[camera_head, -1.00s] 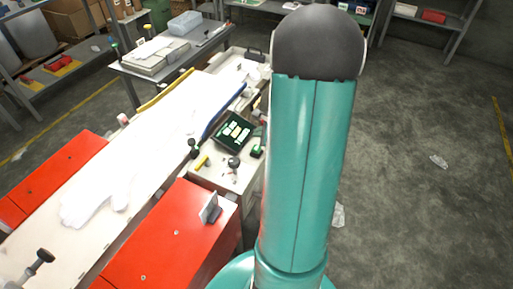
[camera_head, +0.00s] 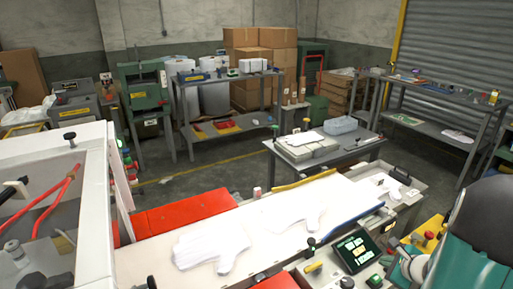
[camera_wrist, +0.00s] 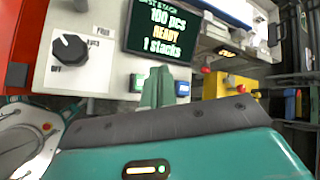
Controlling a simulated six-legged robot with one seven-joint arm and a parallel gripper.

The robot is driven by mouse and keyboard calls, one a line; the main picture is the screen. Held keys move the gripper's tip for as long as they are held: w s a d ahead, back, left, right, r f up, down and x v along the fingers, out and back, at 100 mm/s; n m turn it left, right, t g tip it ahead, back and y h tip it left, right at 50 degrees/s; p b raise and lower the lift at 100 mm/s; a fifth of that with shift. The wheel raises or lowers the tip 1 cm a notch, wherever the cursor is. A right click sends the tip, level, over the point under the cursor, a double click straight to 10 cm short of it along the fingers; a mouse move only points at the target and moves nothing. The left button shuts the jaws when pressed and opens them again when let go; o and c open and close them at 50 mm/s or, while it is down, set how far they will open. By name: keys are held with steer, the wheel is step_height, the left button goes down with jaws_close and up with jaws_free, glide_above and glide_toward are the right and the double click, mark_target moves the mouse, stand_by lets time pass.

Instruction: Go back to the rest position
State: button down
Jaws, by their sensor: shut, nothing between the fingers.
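In the wrist view, my gripper (camera_wrist: 158,88) shows as two teal fingers pressed together, with nothing between them. They are in front of the machine's control panel (camera_wrist: 105,75), near its green and blue buttons; I cannot tell how far off. In the head view, my teal arm with its dark rounded joint fills the lower right corner, and my fingertips cannot be made out there.
The control panel's screen (camera_head: 356,250) is at the lower middle. White gloves (camera_head: 213,248) lie on the pale conveyor table (camera_head: 150,262). A grey bench (camera_head: 345,150) stands behind it. Shelves and boxes line the back; grey floor (camera_head: 190,190) is open between.

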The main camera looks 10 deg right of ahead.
steer(key=w+a+r+n+g+y, duration=0.1)
steer(key=a+r+n+y, duration=0.1)
steer(key=a+r+n, duration=0.6)
steer(key=w+a+r+n+g+y, duration=0.15)
steer(key=a+r+n, duration=0.25)
steer(key=a, duration=0.9)
steer(key=s+a+r+n+h, duration=0.1)
steer(key=s+a+r+n, duration=0.3)
steer(key=s+a+n, duration=0.2)
steer(key=s+a+r+n+g+h, duration=0.1)
steer(key=s+a+r+n+h, duration=0.1)
steer(key=s+a+r+n, duration=0.3)
steer(key=s+a+n, duration=0.2)
steer(key=n, duration=0.2)
steer(key=shift+r, duration=0.25)
stand_by(1.1)
